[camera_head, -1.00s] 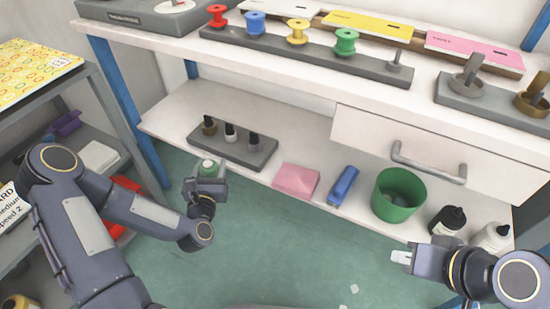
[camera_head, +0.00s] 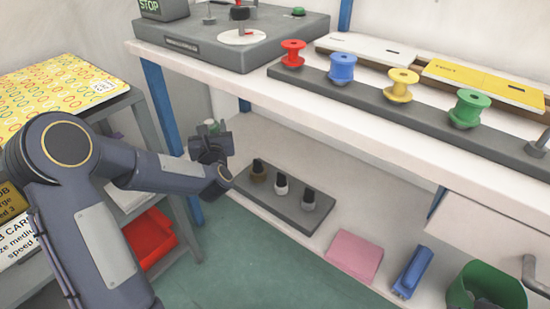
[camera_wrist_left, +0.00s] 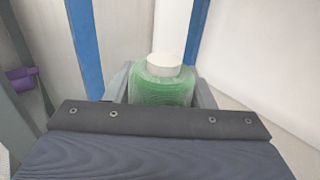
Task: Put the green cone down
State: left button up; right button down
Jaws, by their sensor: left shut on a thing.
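The green cone (camera_wrist_left: 162,86), a thread cone with a pale top, sits between the fingers of my left gripper (camera_wrist_left: 162,98) in the left wrist view. In the head view only a small part of the green cone (camera_head: 211,126) shows above my left gripper (camera_head: 211,138). The gripper is shut on it and holds it in the air, in front of the workbench's left end and left of the grey holder (camera_head: 285,203) on the lower shelf. My right gripper is out of view.
A pink block (camera_head: 355,253), a blue stapler-like thing (camera_head: 412,272) and a green bin (camera_head: 487,288) stand to the right. Colored spools line a rack (camera_head: 371,92) on the bench top. A red tray (camera_head: 150,238) is at lower left. A blue bench leg (camera_head: 161,105) is close by.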

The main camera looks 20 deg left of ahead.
pick_arm(q)
jog(key=w+a+f+b, duration=0.2)
jog(key=w+f, duration=0.2)
jog(key=w+a+f+b, duration=0.2)
jog(key=w+f, duration=0.2)
jog(key=w+a+f+b, duration=0.2)
jog(key=w+a+f, duration=0.1)
jog(key=w+f, duration=0.1)
jog(key=shift+a+f, duration=0.1)
jog(key=shift+f, duration=0.45)
jog(key=o, duration=1.1)
jog(key=shift+r, duration=0.1)
